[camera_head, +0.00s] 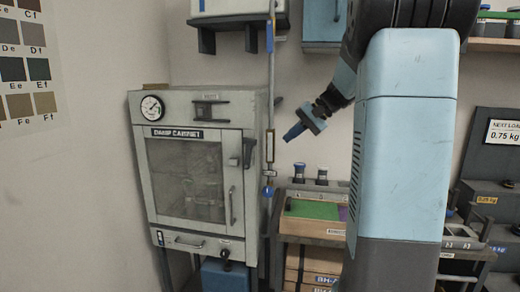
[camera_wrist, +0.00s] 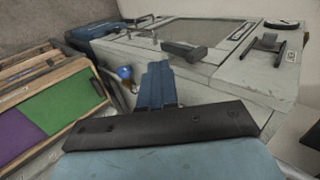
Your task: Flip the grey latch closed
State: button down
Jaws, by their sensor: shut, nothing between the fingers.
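A damp cabinet (camera_head: 205,120) stands at the left with its glass door (camera_head: 188,178) shut. A dark grey latch lever (camera_head: 249,153) sits on the front at the door's right edge, above the long handle, and hangs roughly downward. It seems to be the dark grey block in the wrist view (camera_wrist: 184,50). A second dark fitting (camera_head: 210,110) is on the panel above the door, also in the wrist view (camera_wrist: 268,41). I cannot tell for sure which is the named latch. My gripper (camera_head: 294,132), with blue fingers, is shut and empty right of the cabinet, apart from both fittings.
A thin vertical pole (camera_head: 270,100) stands between the cabinet and my gripper. A bench with a green and purple tray (camera_head: 315,209) lies below my gripper. A gauge (camera_head: 152,108) is on the cabinet's upper left. Wall boxes hang above. The space before the cabinet door looks clear.

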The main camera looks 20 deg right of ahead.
jog(key=w+d, duration=0.2)
jog(key=shift+w+d+f+y, duration=0.15)
jog(key=shift+w+d+y, duration=0.15)
jog(key=shift+w+d, duration=0.1)
send_near(248, 154)
jog(key=shift+d+f+x, duration=0.15)
jog(key=shift+d+x, duration=0.05)
jog(key=shift+x, duration=1.1)
jog(key=shift+d+f+x, duration=0.15)
jog(key=shift+x, duration=1.2)
